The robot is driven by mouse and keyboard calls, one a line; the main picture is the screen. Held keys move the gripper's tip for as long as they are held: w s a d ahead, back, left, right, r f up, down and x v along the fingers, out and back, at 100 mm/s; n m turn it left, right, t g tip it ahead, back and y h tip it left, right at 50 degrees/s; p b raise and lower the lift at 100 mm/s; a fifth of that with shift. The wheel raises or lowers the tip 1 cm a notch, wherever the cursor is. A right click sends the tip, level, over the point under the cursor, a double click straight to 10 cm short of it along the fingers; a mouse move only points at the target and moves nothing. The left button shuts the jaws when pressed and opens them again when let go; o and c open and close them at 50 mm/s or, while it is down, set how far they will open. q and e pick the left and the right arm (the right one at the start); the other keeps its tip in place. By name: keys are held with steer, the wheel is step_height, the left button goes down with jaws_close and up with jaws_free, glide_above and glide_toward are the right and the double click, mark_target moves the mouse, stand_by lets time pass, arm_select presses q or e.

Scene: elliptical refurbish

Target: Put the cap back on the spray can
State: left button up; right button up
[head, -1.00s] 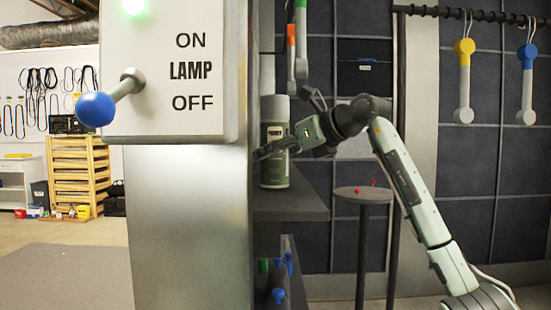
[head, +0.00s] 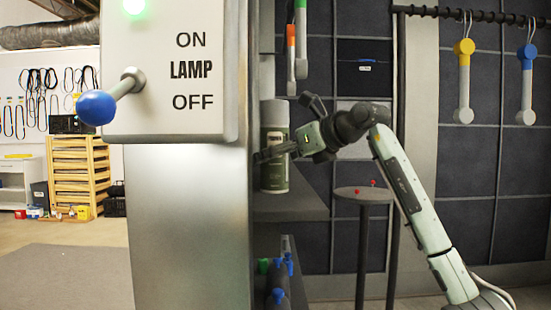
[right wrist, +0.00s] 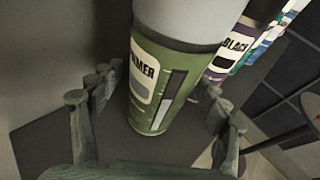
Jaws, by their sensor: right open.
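The spray can (head: 274,172) stands upright on a grey shelf beside the lamp post, with a green label and a pale grey upper part. In the right wrist view the can (right wrist: 158,85) fills the middle, its label partly readable as "...IMER". I cannot tell whether the pale upper part is the cap; no separate cap is identifiable. My right gripper (head: 276,151) reaches in from the right at about mid-can height. In the right wrist view its open fingers (right wrist: 155,100) lie on either side of the can, with visible gaps. My left gripper is not in view.
A lamp switch panel (head: 205,125) on a metal post (head: 190,220) blocks the left side. A round stool (head: 352,195) with small red items stands right of the shelf (head: 295,208). Another can labelled BLACK (right wrist: 232,50) and more cans stand beyond the spray can.

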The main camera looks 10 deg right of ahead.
steer(key=shift+s+d+r, duration=0.15)
steer(key=v, duration=0.3)
steer(key=shift+b, duration=0.35)
arm_select(q)
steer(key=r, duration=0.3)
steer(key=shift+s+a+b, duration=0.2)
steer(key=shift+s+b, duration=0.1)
steer(key=shift+b, duration=0.1)
arm_select(e)
steer(key=v, duration=0.8)
steer(key=shift+s+r, duration=0.15)
steer(key=shift+s, duration=0.1)
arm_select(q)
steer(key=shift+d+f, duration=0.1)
